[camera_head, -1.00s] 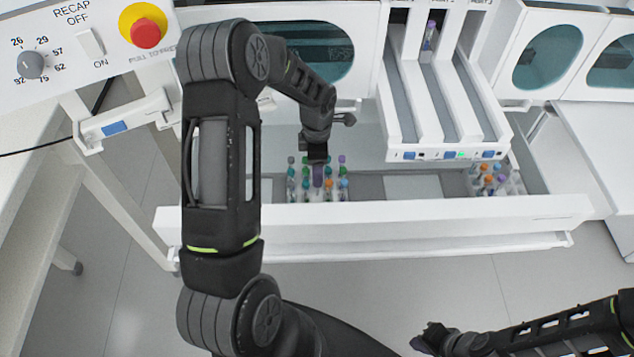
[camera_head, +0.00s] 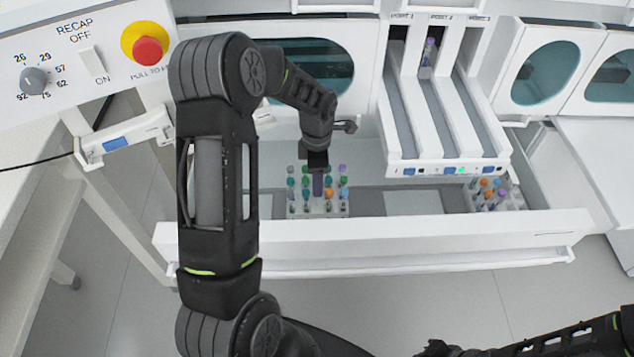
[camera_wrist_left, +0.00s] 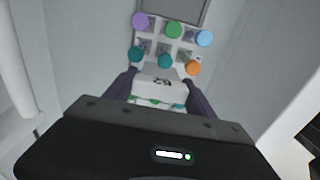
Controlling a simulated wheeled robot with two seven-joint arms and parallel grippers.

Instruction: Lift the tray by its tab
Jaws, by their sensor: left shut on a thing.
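The tray is a pale rack of tubes with coloured caps (camera_head: 318,214), at the left in the open drawer. My left gripper (camera_head: 318,184) points down over the middle of the rack. In the left wrist view its dark fingers are shut on either side of the rack's white tab (camera_wrist_left: 158,86), which bears a dark mark. Purple, green, blue, teal and orange caps surround the tab. I cannot tell whether the rack's base touches the drawer floor. My right gripper (camera_head: 436,348) is partly cut off at the bottom edge, away from the drawer.
The open drawer (camera_head: 370,246) has a raised white front wall. A second tube rack (camera_head: 495,194) stands at its right end. A white unit with several sloping lanes (camera_head: 447,168) overhangs the drawer's right half. A control panel with a red button (camera_head: 148,50) is at upper left.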

